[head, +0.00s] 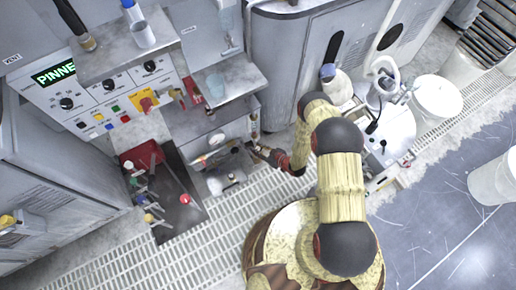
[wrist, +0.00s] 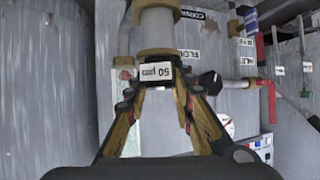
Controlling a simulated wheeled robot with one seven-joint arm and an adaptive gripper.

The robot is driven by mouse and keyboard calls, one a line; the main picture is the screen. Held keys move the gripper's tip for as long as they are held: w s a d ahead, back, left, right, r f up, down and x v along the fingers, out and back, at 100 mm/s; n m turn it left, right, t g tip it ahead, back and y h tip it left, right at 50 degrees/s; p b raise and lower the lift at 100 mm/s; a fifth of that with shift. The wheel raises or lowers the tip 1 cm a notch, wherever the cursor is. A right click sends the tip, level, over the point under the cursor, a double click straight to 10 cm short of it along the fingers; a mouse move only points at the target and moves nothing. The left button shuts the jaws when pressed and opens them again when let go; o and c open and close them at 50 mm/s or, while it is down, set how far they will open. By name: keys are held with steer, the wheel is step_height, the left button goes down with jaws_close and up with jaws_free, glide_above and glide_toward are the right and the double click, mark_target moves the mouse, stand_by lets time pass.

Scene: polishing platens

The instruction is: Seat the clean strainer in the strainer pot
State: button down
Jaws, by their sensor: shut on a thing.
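My gripper (wrist: 158,88) has its two fingers closed in on a small piece with a white tag (wrist: 155,72) reading "50 µm", upside down in the wrist view. I take this piece to be the strainer; most of it is hidden between the fingers. Directly beyond it is a vertical grey pipe fitting with brass-coloured collars (wrist: 157,54), probably the strainer pot. I cannot tell whether the held piece is inside it or only in line with it. In the head view my gripper (head: 257,150) is at the right side of the machine's lower bay, and the strainer is too small to make out.
A red valve handle (wrist: 269,100) and a round gauge (wrist: 227,124) are to the right in the wrist view. A dark tray (head: 178,212) with several small tools lies left of the bay. A metal shelf (head: 229,84) overhangs the bay. Grating floor (head: 190,245) is clear in front.

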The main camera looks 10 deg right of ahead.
steer(key=shift+f, duration=2.1)
steer(key=c, duration=1.4)
jaws_free()
steer(key=shift+v, duration=3.75)
